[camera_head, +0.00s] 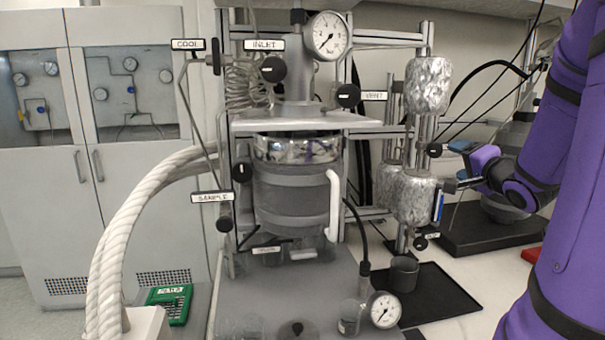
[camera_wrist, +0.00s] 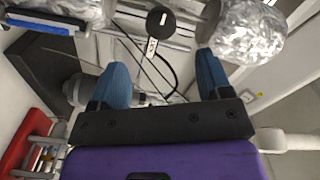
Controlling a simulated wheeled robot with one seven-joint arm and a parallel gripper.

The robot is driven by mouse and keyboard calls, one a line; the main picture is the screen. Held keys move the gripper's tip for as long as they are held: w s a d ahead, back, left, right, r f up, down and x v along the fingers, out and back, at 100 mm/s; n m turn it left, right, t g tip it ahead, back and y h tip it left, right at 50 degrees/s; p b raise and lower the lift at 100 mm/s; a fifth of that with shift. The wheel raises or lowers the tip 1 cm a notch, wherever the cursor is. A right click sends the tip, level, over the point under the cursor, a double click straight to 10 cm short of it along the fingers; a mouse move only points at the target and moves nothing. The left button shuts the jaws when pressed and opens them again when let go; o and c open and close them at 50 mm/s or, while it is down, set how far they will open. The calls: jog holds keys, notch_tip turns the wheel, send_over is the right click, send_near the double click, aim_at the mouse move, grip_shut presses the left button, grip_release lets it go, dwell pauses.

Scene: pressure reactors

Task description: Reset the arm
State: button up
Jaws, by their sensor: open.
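My gripper (camera_head: 456,166) is at the right of the reactor stand in the head view, at the end of my purple arm. Its blue fingers are spread apart in the wrist view (camera_wrist: 162,66), with nothing held between them. Foil-wrapped cylinders stand just left of it: an upper one (camera_head: 427,85) and a lower one (camera_head: 414,197). A foil-wrapped cylinder (camera_wrist: 245,30) also shows beyond the right finger in the wrist view. Whether the gripper touches the lower cylinder, I cannot tell.
The reactor vessel (camera_head: 298,195), with gauge (camera_head: 327,36) and labelled knobs, fills the middle. A small flask with a gauge (camera_head: 384,310) and a black cup (camera_head: 403,271) stand in front. A red rack (camera_wrist: 22,145) is at left in the wrist view. Cables hang behind.

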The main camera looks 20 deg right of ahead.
jog(key=a+r+n+g, duration=0.1)
jog(key=a+n+g, duration=0.4)
jog(key=a, duration=0.8)
jog(key=s+a+f+n+g+y, duration=0.1)
jog(key=s+a+n+g+y, duration=0.1)
jog(key=s+a+n, duration=0.3)
jog(key=s+a+f+n+g+y, duration=0.2)
jog(key=s+a+n+g, duration=0.3)
jog(key=s+a, duration=0.4)
jog(key=a, duration=0.5)
jog(key=shift+s+a, duration=0.2)
jog(key=shift+s, duration=0.05)
jog(key=shift+f, duration=0.1)
jog(key=shift+c, duration=0.5)
